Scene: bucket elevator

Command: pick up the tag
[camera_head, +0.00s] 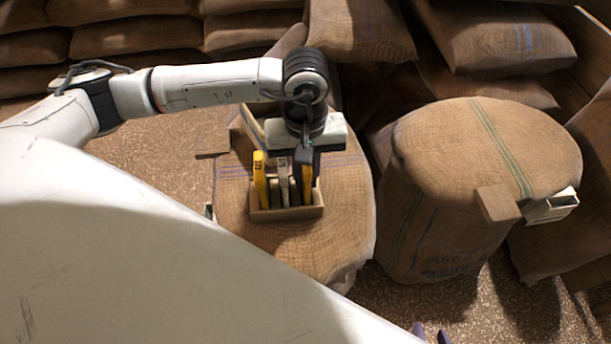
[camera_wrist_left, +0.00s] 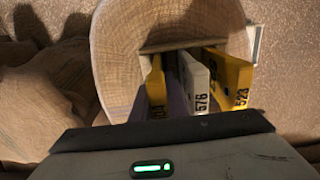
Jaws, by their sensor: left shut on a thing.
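An open tan box (camera_head: 287,213) stands on a burlap sack and holds several upright tags. A yellow tag (camera_head: 260,178) is at its left and a pale tag (camera_head: 282,175) is in the middle. Another yellow tag (camera_head: 308,182) is at its right. My left gripper (camera_head: 306,160) points down and is shut on this right-hand yellow tag, whose lower part is in the box. In the left wrist view this tag (camera_wrist_left: 155,88) is leftmost, its number partly hidden. Beside it are pale tag 576 (camera_wrist_left: 197,85) and yellow tag 523 (camera_wrist_left: 232,80). Two purple tips of my right gripper (camera_head: 431,333) show apart at the bottom edge.
The burlap sack (camera_head: 340,225) under the box has bare room in front. Another upright sack (camera_head: 470,150) stands at right, with a wooden block (camera_head: 498,204) and a pale box (camera_head: 552,206) at its side. Piled sacks (camera_head: 130,38) close off the back.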

